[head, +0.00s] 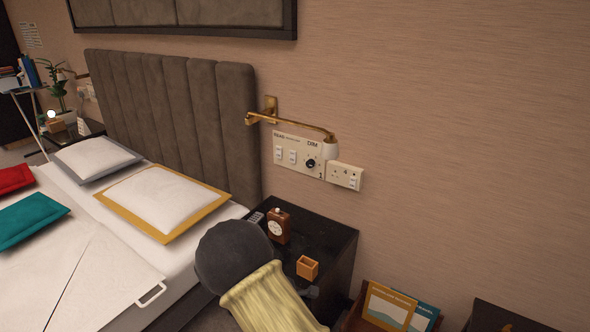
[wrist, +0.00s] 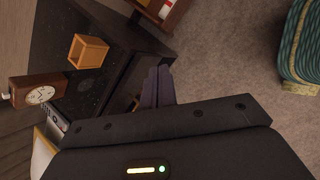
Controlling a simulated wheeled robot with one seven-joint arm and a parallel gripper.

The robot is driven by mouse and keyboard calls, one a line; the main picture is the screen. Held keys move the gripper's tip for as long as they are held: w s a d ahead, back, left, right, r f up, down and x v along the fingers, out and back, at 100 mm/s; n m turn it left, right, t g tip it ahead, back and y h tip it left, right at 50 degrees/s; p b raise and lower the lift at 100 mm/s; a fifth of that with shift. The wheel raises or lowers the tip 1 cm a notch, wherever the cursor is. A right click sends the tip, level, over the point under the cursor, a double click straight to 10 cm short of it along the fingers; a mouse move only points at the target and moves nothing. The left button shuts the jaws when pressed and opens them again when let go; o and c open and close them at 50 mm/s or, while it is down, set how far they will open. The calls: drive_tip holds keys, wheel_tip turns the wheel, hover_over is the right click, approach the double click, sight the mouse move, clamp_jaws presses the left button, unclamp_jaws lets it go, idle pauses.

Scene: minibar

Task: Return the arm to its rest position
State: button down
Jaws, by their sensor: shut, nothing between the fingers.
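My gripper (wrist: 159,76) shows in the wrist view with its two dark fingers together and nothing between them. It is beside the dark nightstand (wrist: 75,33), with the carpet beyond. In the head view my rounded dark arm joint and a pale yellow link show in front of the nightstand (head: 335,245) and the bed's near corner. I cannot tell whether the gripper touches the nightstand.
A brown clock (head: 279,226) and small orange box (head: 307,267) stand on the nightstand. The bed (head: 120,270) is at left. A wall lamp (head: 331,148) juts out above. A box of leaflets (head: 390,308) is at lower right. Carpet (wrist: 225,50) is open; a teal striped object (wrist: 300,45) stands right.

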drive_tip(key=s+d+r+m+g+y, duration=0.1)
drive_tip(key=s+d+r+m+y, duration=0.1)
drive_tip(key=s+d+r+m, duration=0.65)
drive_tip(key=s+d+r+m+g+y, duration=0.1)
drive_tip(key=s+d+r+m+y, duration=0.2)
drive_tip(key=s+d+r+m, duration=0.55)
wheel_tip(320, 180, up, 18)
drive_tip(key=a+m+p, duration=0.2)
drive_tip(key=m+p, duration=0.1)
drive_tip(key=p, duration=1.4)
drive_tip(key=shift+s+a+r, duration=0.2)
drive_tip(key=shift+s+a, duration=0.05)
drive_tip(key=shift+a, duration=0.1)
drive_tip(key=shift+w, duration=0.1)
drive_tip(key=shift+s+a, duration=0.1)
drive_tip(key=shift+s, duration=0.1)
drive_tip(key=shift+w, duration=0.1)
